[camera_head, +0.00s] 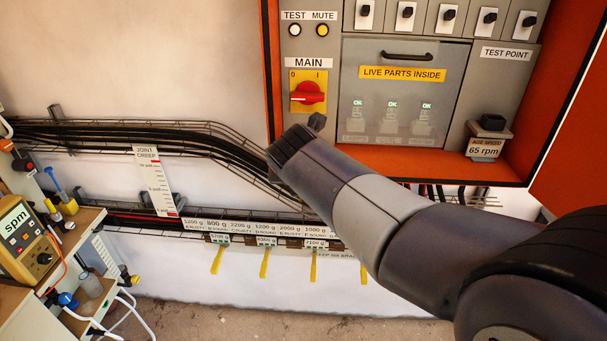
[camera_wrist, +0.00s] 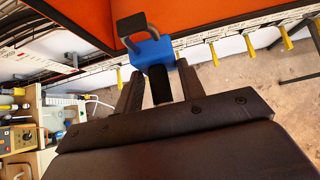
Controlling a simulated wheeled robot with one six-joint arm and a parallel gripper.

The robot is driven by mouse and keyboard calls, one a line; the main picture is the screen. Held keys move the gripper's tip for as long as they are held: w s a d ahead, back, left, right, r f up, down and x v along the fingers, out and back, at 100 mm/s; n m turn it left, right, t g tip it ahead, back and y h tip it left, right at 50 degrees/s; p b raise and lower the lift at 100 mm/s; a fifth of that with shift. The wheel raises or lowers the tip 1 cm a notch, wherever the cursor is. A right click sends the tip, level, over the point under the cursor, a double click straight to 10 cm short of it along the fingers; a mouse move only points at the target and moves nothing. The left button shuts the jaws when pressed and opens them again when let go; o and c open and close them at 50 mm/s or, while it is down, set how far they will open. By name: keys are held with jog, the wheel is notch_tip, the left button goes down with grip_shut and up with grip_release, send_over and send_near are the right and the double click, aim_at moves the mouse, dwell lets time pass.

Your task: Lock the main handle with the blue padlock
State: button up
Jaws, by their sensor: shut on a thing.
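The main handle (camera_head: 309,94) is a red rotary knob on a yellow plate marked 0 and I, under the MAIN label on the grey panel. It does not show in the wrist view. The blue padlock (camera_wrist: 153,52) is between the fingers of my gripper (camera_wrist: 158,78), which is shut on it. The padlock's dark grey shackle (camera_wrist: 131,25) sticks out beyond the fingers, in front of the orange cabinet. In the head view my arm hides the padlock. My wrist there is just below the main handle, and I cannot tell the gap in depth.
The orange cabinet (camera_head: 268,60) frames the grey panel, with a covered LIVE PARTS INSIDE window (camera_head: 402,85) right of the handle. Wire cable trays (camera_head: 90,128) run along the wall at left. A bench with a yellow meter (camera_head: 24,240) stands at lower left.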

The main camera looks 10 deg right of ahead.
jog(key=shift+p, duration=0.5)
jog(key=shift+w+d+p, duration=0.3)
jog(key=shift+w+p, duration=0.15)
jog(key=shift+w, duration=0.45)
jog(key=shift+w+d+p, duration=0.25)
jog(key=shift+w+p, duration=0.25)
jog(key=shift+w, duration=0.4)
jog(key=shift+w+d+p, duration=0.3)
jog(key=shift+w+p, duration=0.15)
jog(key=shift+w, duration=0.45)
jog(key=shift+p, duration=0.95)
jog(key=shift+w+d+p, duration=0.3)
jog(key=shift+w+p, duration=0.2)
jog(key=shift+w, duration=0.35)
jog(key=shift+w+d+p, duration=0.25)
jog(key=shift+w+p, duration=0.2)
jog(key=shift+w, duration=0.4)
jog(key=o, duration=1.2)
jog(key=shift+o, duration=0.2)
jog(key=shift+s, duration=0.1)
jog(key=b+v, duration=0.1)
jog(key=v, duration=0.9)
jog(key=shift+s+a+r, duration=0.15)
jog(key=shift+s+r, duration=0.05)
